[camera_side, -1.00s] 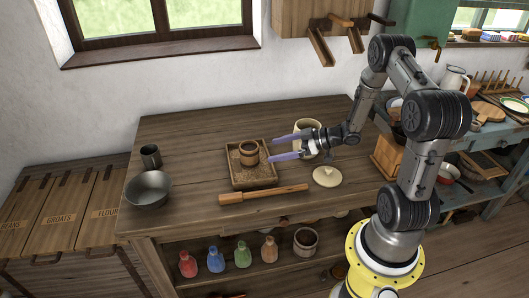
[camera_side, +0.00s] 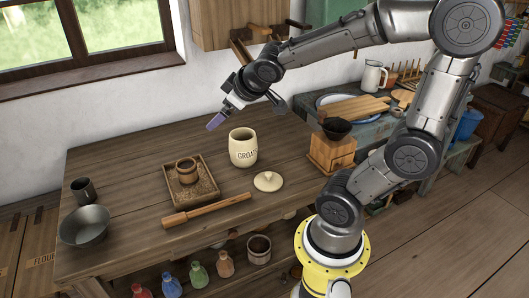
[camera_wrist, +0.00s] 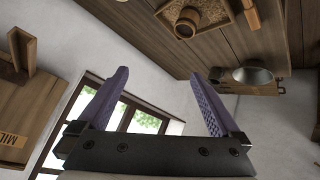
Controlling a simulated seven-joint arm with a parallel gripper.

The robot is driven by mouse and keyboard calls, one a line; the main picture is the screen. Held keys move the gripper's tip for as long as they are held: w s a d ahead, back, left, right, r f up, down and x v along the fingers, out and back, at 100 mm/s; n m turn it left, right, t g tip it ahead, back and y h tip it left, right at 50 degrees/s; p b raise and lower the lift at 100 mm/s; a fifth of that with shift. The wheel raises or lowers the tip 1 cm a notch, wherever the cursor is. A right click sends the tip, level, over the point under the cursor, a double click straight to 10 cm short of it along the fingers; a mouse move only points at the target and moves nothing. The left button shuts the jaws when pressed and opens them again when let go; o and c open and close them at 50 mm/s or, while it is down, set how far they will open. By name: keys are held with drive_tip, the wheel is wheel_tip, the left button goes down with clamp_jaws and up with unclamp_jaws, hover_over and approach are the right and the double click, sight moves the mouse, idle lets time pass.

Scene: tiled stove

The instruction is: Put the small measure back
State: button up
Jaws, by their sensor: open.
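A small banded wooden measure (camera_side: 186,172) stands upright in a square wooden tray (camera_side: 212,190) with grain-like stuff in it. Both also show at the top of the wrist view, the measure (camera_wrist: 187,24) near the tray's corner. A dark metal cup (camera_side: 84,190) stands at the table's left end; I cannot tell whether it counts as a measure too. My gripper (camera_side: 214,122) is raised over the back of the table, behind the cream GROATS jar (camera_side: 243,157). In the wrist view its purple fingers (camera_wrist: 160,95) are wide apart with nothing between them.
The jar is open and its lid (camera_side: 268,182) lies beside it. A wooden rolling-pin-like tool (camera_side: 205,210) lies in front of the tray. A metal bowl (camera_side: 85,227) sits at the left edge. A wooden box with a dark bowl (camera_side: 337,128) stands right. Wall shelf (camera_side: 225,22) hangs behind.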

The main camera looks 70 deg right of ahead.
drive_tip(key=s+a+f+g+y, duration=0.1)
drive_tip(key=s+a+y, duration=0.3)
drive_tip(key=s+a, duration=0.7)
drive_tip(key=s+g, duration=0.1)
drive_tip(key=s, duration=0.2)
drive_tip(key=shift+s+a+f+g, duration=0.15)
drive_tip(key=shift+s+a+g, duration=0.05)
drive_tip(key=shift+a+g, duration=0.15)
